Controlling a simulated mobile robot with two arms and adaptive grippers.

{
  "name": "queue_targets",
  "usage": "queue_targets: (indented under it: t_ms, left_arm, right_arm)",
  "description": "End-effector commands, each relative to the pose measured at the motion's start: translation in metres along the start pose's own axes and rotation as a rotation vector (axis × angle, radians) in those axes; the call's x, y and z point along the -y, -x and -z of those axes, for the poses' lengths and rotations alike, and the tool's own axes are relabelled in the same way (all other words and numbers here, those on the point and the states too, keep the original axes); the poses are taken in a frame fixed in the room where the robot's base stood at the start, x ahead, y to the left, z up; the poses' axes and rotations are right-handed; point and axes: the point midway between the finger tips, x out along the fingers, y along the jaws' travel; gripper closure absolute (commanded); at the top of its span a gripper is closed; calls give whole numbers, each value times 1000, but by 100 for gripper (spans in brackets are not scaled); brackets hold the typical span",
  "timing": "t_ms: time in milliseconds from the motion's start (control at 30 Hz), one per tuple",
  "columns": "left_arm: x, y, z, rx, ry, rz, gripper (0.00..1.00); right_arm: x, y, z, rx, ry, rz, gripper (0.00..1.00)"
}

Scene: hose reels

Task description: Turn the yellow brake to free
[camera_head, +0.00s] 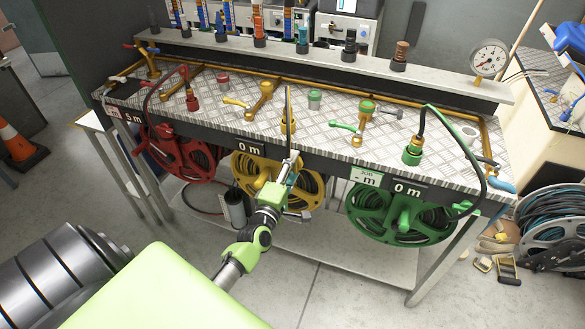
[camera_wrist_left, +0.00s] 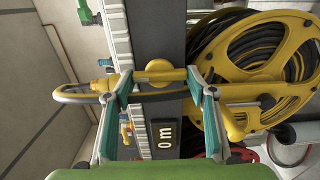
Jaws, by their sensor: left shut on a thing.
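The yellow reel (camera_head: 247,170) hangs under the front edge of the bench and shows large in the left wrist view (camera_wrist_left: 232,60). My left gripper (camera_head: 291,160) is in front of the bench edge, above the right part of this reel. In the left wrist view, my left gripper (camera_wrist_left: 160,88) has its fingers on either side of a yellow bar (camera_wrist_left: 160,76) and is shut on it. A round yellow knob (camera_wrist_left: 158,66) sits against the bar. I cannot tell whether the bar is the brake; the fingers hide its ends. My right gripper is not in view.
A red reel (camera_head: 185,160) is to the left and a green reel (camera_head: 382,205) to the right. The "0 m" display (camera_head: 249,146) is left of my gripper. The bench top (camera_head: 330,130) holds valves and hose fittings. Open floor lies in front.

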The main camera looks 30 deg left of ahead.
Motion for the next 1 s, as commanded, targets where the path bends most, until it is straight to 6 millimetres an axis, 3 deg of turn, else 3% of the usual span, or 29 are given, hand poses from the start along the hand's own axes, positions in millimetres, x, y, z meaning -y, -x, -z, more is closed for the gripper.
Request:
queue_targets:
  t_ms: [133, 167, 200, 233, 667, 1000]
  left_arm:
    - [0, 0, 1, -2, 5, 0, 70]
    - [0, 0, 1, -2, 5, 0, 44]
    - [0, 0, 1, -2, 5, 0, 33]
    - [0, 0, 1, -1, 4, 0, 32]
    - [1, 8, 0, 0, 2, 2, 32]
    - [2, 72, 1, -1, 2, 4, 32]
  right_arm:
    - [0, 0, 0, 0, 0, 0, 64]
    - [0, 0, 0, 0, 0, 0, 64]
    - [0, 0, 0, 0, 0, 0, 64]
    - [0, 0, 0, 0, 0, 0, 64]
    - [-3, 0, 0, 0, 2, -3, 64]
    - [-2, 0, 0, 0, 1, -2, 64]
